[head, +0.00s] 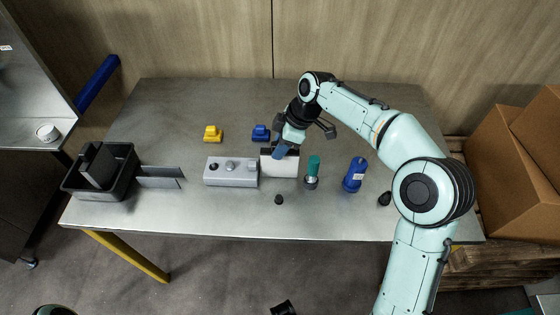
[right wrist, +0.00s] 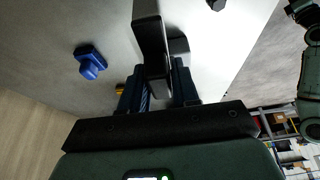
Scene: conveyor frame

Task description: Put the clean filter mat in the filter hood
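My right gripper (head: 281,151) points down at a white box with a dark top (head: 281,169), which may be the filter hood. A blue finger overlaps its upper edge in the head view. In the right wrist view my right gripper (right wrist: 160,92) has a dark piece (right wrist: 150,45) between its fingers. I cannot tell whether they press on it or what it is. A dark slab (head: 98,165) leans in a black tray (head: 117,189); I cannot tell whether it is a filter mat. A black part at the bottom edge may be my left gripper (head: 283,308).
A grey block with knobs (head: 231,181) stands left of the white box. A green-topped piece (head: 312,172) and a blue bottle (head: 354,175) stand to its right. Yellow (head: 213,133) and blue (head: 261,132) pieces lie behind. The table's back left is clear.

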